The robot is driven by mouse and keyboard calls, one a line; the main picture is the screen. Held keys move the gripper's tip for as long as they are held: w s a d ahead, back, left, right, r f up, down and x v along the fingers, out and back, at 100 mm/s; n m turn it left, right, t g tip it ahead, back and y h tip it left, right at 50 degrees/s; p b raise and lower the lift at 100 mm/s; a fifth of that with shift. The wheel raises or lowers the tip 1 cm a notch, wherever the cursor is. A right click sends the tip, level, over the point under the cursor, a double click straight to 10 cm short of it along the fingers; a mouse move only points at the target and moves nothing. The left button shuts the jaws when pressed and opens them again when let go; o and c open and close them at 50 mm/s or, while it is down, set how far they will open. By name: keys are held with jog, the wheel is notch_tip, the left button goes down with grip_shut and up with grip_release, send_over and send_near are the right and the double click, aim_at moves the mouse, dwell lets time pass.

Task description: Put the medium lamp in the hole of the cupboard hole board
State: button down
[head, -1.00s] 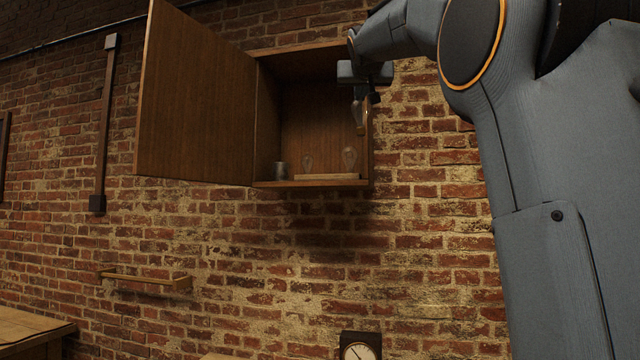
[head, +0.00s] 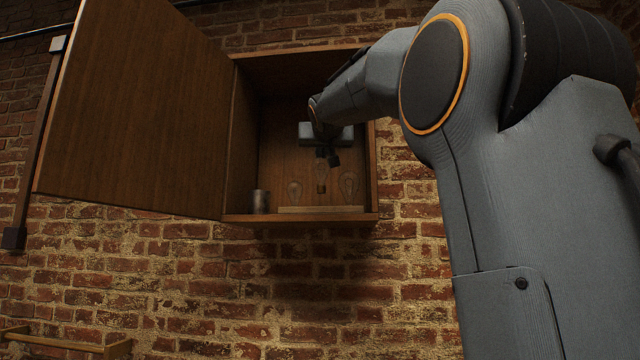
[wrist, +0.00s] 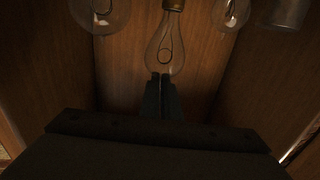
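The medium lamp (head: 321,175), a clear bulb with a brass base, is upright with its base down inside the cupboard. My gripper (head: 328,158) is shut on the top of its glass. The wrist view shows the fingers (wrist: 160,92) close together at the glass of the lamp (wrist: 165,48). The pale hole board (head: 320,209) lies on the cupboard floor. A smaller lamp (head: 295,190) stands at its left and a larger lamp (head: 348,185) at its right. The held lamp is between them, above the board. Its hole is not visible, and I cannot tell whether the base touches the board.
The wooden cupboard (head: 300,219) hangs on a brick wall, its door (head: 140,110) swung open to the left. A metal cup (head: 261,201) stands left of the board. It also shows in the wrist view (wrist: 285,12). The cupboard side walls are close around my gripper.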

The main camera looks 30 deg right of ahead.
aim_at(322, 169)
jog(key=shift+f+b, duration=0.5)
jog(key=shift+f, duration=2.3)
jog(key=shift+f, duration=0.15)
jog(key=c, duration=2)
grip_release()
jog(key=shift+r, duration=0.2)
jog(key=b+v, duration=0.4)
jog(key=v, duration=0.8)
